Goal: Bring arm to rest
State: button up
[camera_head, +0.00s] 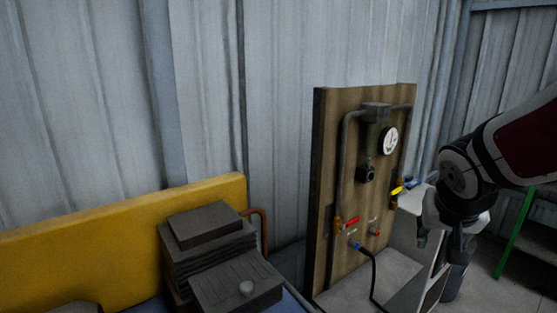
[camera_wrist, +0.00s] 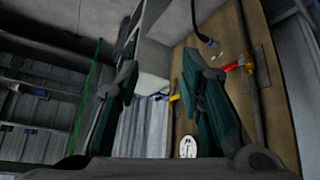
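My gripper (camera_head: 443,243) hangs at the right of the head view, at the end of my arm, pointing down. It is in front of the right edge of a wooden panel (camera_head: 333,180). In the wrist view my gripper (camera_wrist: 160,68) shows two dark green-padded fingers standing well apart. Nothing is between the pads; the panel and wall show through the gap. The gripper appears clear of the panel.
The panel carries pipes, a white gauge (camera_head: 390,140), a red valve handle (camera_head: 349,223), a yellow handle (camera_head: 398,190) and a black hose (camera_head: 373,272). A stack of grey slabs (camera_head: 208,240) stands before a yellow board (camera_head: 100,240). A green-edged rack (camera_head: 518,235) is far right.

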jog(key=s+a+n+g+y, duration=0.15)
jog(key=s+a, duration=0.25)
jog(key=s, duration=0.5)
jog(key=s+a+n+g+y, duration=0.1)
jog(key=s+a+g, duration=0.15)
jog(key=s, duration=0.65)
jog(key=s+a+n+g+y, duration=0.1)
jog(key=s+a+n, duration=0.1)
jog(key=s+a, duration=0.5)
notch_tip(320, 180, up, 15)
jog(key=s+d+t+p, duration=0.1)
jog(key=d+t+p, duration=0.2)
jog(key=p, duration=1)
jog(key=shift+s+f, duration=0.15)
jog(key=shift+s, duration=0.15)
